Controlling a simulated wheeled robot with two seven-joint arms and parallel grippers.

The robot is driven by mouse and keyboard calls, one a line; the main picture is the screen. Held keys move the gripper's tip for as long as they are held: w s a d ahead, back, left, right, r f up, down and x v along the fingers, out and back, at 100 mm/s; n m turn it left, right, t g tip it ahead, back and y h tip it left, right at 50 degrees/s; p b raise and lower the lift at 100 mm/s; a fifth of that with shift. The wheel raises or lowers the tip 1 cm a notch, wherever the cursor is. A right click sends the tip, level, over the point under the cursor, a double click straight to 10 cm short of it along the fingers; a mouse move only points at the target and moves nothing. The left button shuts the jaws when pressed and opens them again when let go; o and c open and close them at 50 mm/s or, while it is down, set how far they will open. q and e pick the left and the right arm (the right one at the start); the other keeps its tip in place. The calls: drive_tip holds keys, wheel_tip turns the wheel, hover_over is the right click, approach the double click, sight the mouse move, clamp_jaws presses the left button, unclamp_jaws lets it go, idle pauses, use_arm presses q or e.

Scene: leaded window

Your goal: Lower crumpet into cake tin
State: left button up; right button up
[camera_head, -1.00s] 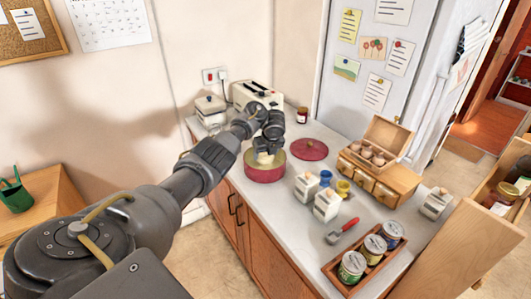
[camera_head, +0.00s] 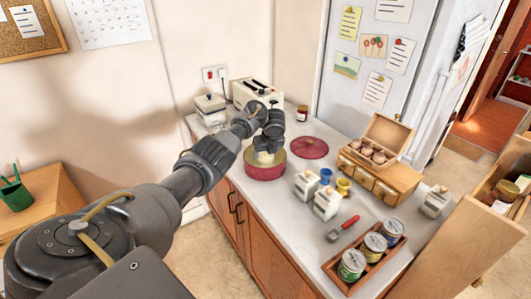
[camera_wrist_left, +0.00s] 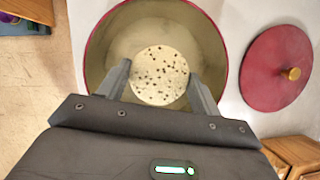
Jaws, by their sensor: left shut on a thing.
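The crumpet (camera_wrist_left: 159,75) is a round, pale disc with dark holes. My left gripper (camera_wrist_left: 160,84) is shut on it, one finger on each side, in the left wrist view. The crumpet is over or within the open mouth of the cake tin (camera_wrist_left: 210,40); how deep it sits I cannot tell. In the head view the red cake tin (camera_head: 265,170) stands on the counter, with my left gripper (camera_head: 266,152) directly above it and a bit of the crumpet (camera_head: 264,158) showing at the fingers. My right gripper is not in view.
The red lid (camera_head: 310,148) lies flat to the right of the tin. A toaster (camera_head: 252,92) and a lidded container (camera_head: 210,108) stand behind. Two white cartons (camera_head: 326,204), blue and yellow cups and a red-handled tool (camera_head: 343,229) are at the right front.

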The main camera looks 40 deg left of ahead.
sight(267, 156)
use_arm(q)
drive_tip(key=shift+f+b, duration=1.55)
drive_tip(key=shift+f, duration=0.75)
idle(0.7)
drive_tip(key=o, duration=1.1)
drive_tip(key=shift+c, duration=0.2)
drive_tip(key=p+v, duration=0.2)
drive_tip(key=v, duration=0.5)
drive_tip(key=shift+d+r, duration=0.1)
drive_tip(key=shift+r, duration=0.3)
drive_tip(key=p+v, duration=0.3)
drive_tip(key=p, duration=0.1)
drive_tip(key=shift+s, duration=0.1)
